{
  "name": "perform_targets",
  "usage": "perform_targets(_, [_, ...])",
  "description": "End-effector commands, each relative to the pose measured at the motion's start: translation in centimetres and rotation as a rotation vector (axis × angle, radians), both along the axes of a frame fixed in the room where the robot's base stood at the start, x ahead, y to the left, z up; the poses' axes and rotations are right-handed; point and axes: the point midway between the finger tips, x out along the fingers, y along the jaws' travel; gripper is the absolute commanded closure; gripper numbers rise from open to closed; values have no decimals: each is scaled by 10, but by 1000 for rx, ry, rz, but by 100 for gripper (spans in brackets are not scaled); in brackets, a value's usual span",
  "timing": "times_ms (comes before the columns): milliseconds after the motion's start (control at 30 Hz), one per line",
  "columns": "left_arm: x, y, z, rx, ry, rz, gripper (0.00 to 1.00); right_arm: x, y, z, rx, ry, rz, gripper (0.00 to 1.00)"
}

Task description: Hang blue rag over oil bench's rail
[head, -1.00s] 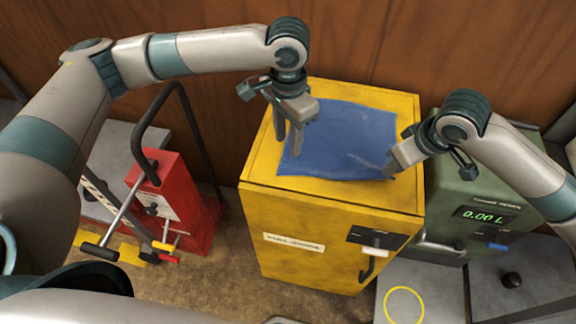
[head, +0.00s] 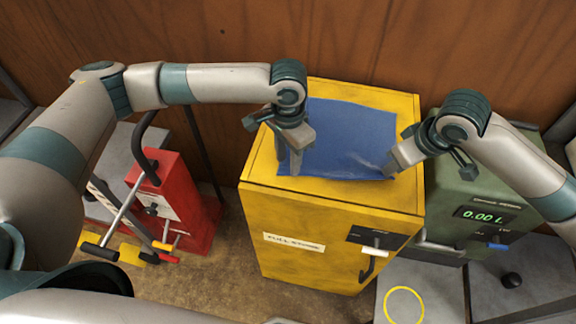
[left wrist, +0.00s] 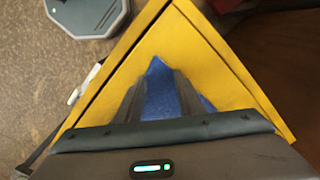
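The blue rag (head: 350,135) lies spread flat on top of the yellow cabinet (head: 330,235). My left gripper (head: 290,165) points down at the rag's front left corner. In the left wrist view, the fingers (left wrist: 161,85) stand apart with a pointed part of the rag (left wrist: 160,98) between them. My right gripper (head: 390,168) is at the rag's front right corner, where the cloth looks slightly creased; whether its fingers are shut on the cloth is unclear. A green unit (head: 475,190) reading 0.00 L, apparently the oil bench, has a grey rail (head: 438,248) at its front, partly hidden by the cabinet.
A red unit (head: 165,200) with levers and a black bent handle stands left of the yellow cabinet. The cabinet's front has a white-and-black handle (head: 374,253). A grey plate with a yellow ring (head: 404,305) lies at the lower right. A wooden wall closes off the back.

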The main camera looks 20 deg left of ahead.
Motion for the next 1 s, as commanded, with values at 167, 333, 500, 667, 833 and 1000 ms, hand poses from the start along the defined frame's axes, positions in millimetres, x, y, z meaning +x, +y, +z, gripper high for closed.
perform_targets(167, [-1,0,-1,0,2,0,65,0,0,0,0,0,0,100])
perform_targets(333, [-1,0,-2,1,3,0,85,0,0,0,0,0,0,100])
perform_targets(500, [-1,0,-2,2,4,0,100,0,0,0,0,0,0,100])
perform_targets(667, [-1,0,-2,2,4,0,100,0,0,0,-1,-1,0,100])
perform_targets(833, [-1,1,2,2,4,1,100,0,0,0,-1,0,0,100])
perform_targets(1000, [-1,0,19,0,2,1,100,0,0,0,-1,0,0,100])
